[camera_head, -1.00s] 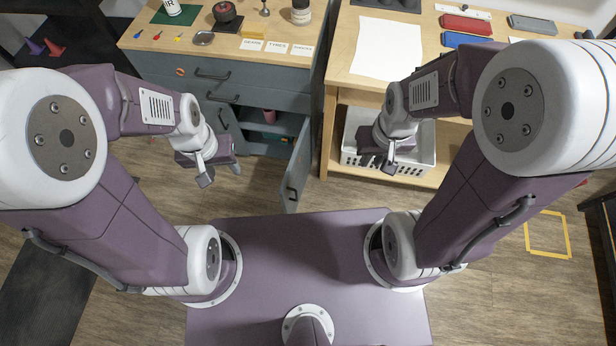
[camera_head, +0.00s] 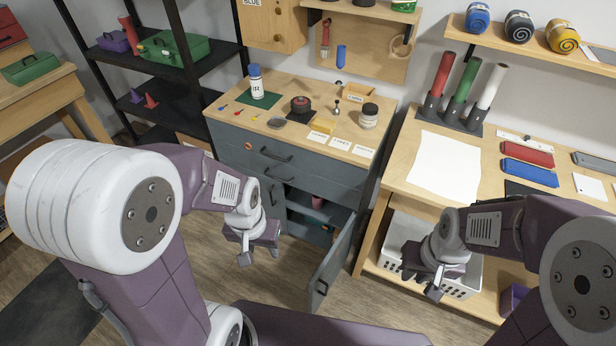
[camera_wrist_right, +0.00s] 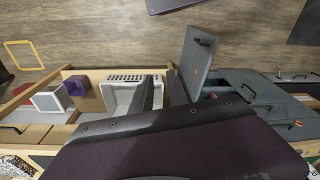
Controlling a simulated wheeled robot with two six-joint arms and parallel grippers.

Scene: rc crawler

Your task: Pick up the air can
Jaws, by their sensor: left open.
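The air can (camera_head: 256,82) is a white can with a blue cap and dark lettering. It stands upright on a green mat (camera_head: 271,101) at the back left of the grey cabinet's wooden top. My left gripper (camera_head: 258,252) is open and empty, low in front of the cabinet and well apart from the can. My right gripper (camera_head: 424,278) hangs in front of the white basket under the right bench. In the right wrist view its two dark fingers (camera_wrist_right: 160,92) stand apart with nothing between them.
The grey cabinet has an open door (camera_head: 327,272) sticking out between my arms. A white basket (camera_head: 466,276) sits under the right bench. Black shelving (camera_head: 130,50) stands left.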

